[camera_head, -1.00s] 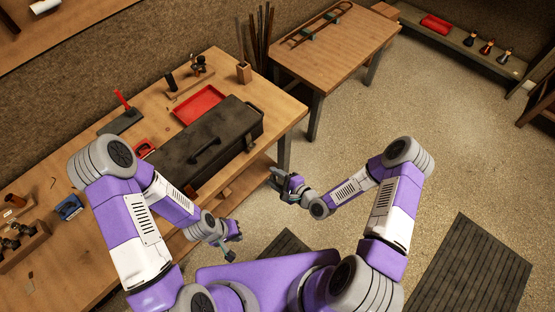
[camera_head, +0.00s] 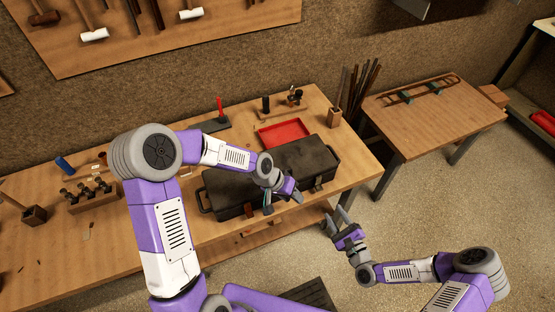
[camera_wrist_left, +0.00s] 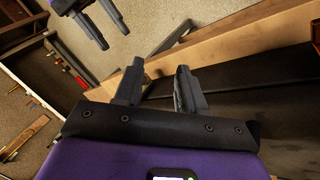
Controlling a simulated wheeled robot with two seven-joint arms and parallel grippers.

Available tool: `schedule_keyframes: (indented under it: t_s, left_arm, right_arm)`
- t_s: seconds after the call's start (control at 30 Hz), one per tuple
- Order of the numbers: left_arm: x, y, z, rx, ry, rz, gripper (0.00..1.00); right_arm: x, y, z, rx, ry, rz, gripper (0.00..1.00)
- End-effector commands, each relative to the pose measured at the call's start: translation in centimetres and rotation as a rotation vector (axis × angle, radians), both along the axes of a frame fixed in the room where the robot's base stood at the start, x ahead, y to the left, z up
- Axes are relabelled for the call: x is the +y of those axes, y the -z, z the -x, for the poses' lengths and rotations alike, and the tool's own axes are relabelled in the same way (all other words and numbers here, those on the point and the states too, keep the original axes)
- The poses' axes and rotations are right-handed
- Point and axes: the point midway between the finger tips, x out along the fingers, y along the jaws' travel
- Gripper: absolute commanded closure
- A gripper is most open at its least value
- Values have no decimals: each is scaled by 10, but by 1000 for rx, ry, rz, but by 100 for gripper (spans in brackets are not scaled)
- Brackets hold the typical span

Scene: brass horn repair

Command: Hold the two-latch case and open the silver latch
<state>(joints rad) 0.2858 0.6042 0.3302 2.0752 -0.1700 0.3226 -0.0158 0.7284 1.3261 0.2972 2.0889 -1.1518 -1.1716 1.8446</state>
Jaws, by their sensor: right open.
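The dark two-latch case (camera_head: 225,192) lies closed on the workbench, long side facing me. A small latch (camera_head: 317,185) shows at the right of its front. The left part of the front is partly covered by my left arm, and I cannot tell which latch is silver. My left gripper (camera_head: 282,202) is at the case's front, fingers apart. In the left wrist view its fingers (camera_wrist_left: 158,80) are spread with nothing clearly between them. Whether it touches the case is unclear. My right gripper (camera_head: 338,220) is open and empty, off the bench's front edge, right of the left gripper.
A red tray (camera_head: 284,133) lies behind the case. A red-handled tool (camera_head: 220,108) and a wooden block (camera_head: 334,118) stand farther back. A rack of small parts (camera_head: 90,195) is at the left. A second table (camera_head: 440,115) stands at the right.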

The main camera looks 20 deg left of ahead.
Motion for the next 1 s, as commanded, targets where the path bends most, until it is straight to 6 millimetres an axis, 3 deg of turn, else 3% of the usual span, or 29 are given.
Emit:
schedule_keyframes:
  t_s: [0.03, 0.1, 0.2, 0.43, 0.7, 1.0]
  left_arm:
    - [5, -27, -17, -44, 41, -26, 60]
    - [12, -54, -30, -74, 124, -80, 60]
    - [24, -75, -43, -91, 290, -196, 60]
    - [49, -81, -54, -53, 604, -410, 60]
    - [63, -91, -59, -17, 756, -515, 60]
    - [65, -54, -58, -13, 765, -520, 60]
  right_arm:
    - [0, 0, 0, 0, 0, 0, 57]
    - [0, 0, 0, 0, 0, 0, 57]
    - [0, 0, 0, 0, 0, 0, 57]
    - [0, 0, 0, 0, -1, 0, 57]
    - [0, 0, 0, 0, -1, 0, 57]
    - [0, 0, 0, 0, -1, 0, 57]
